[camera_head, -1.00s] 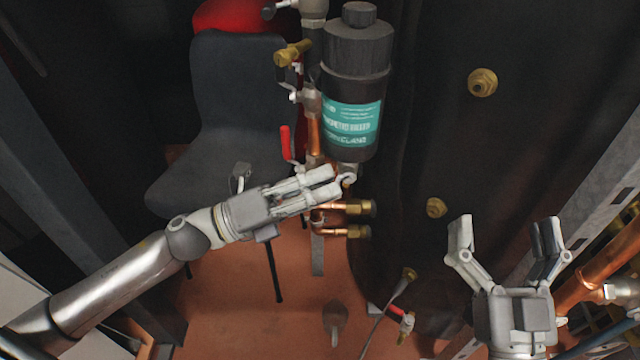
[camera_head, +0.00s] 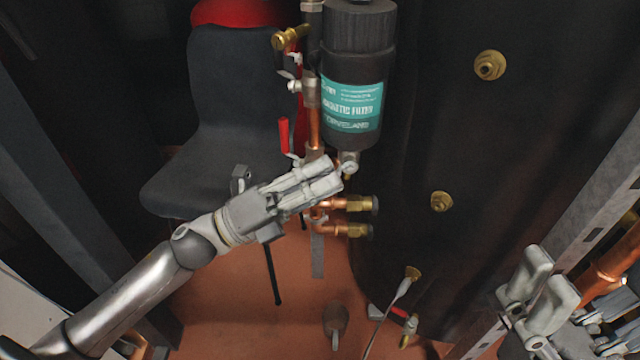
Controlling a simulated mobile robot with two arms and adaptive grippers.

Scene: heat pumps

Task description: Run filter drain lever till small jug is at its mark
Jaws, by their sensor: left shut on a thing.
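The dark magnetic filter (camera_head: 357,60) with a teal label hangs at top centre against a black cylinder. The small drain valve (camera_head: 349,158) sits at its bottom. My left gripper (camera_head: 336,172) is shut at this valve, on what appears to be the drain lever; its fingers hide most of the lever. A small greyish vessel (camera_head: 336,318), perhaps the small jug, is on the floor below; its mark and level cannot be made out. My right gripper (camera_head: 550,285) is at the lower right, away from the filter, its fingers apart and empty.
Copper pipes with brass ends (camera_head: 350,204) lie just under my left gripper. A red lever handle (camera_head: 284,136) and a grey chair (camera_head: 235,110) are to the left. A metal rail (camera_head: 590,215) and copper pipe (camera_head: 615,255) are close to my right gripper.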

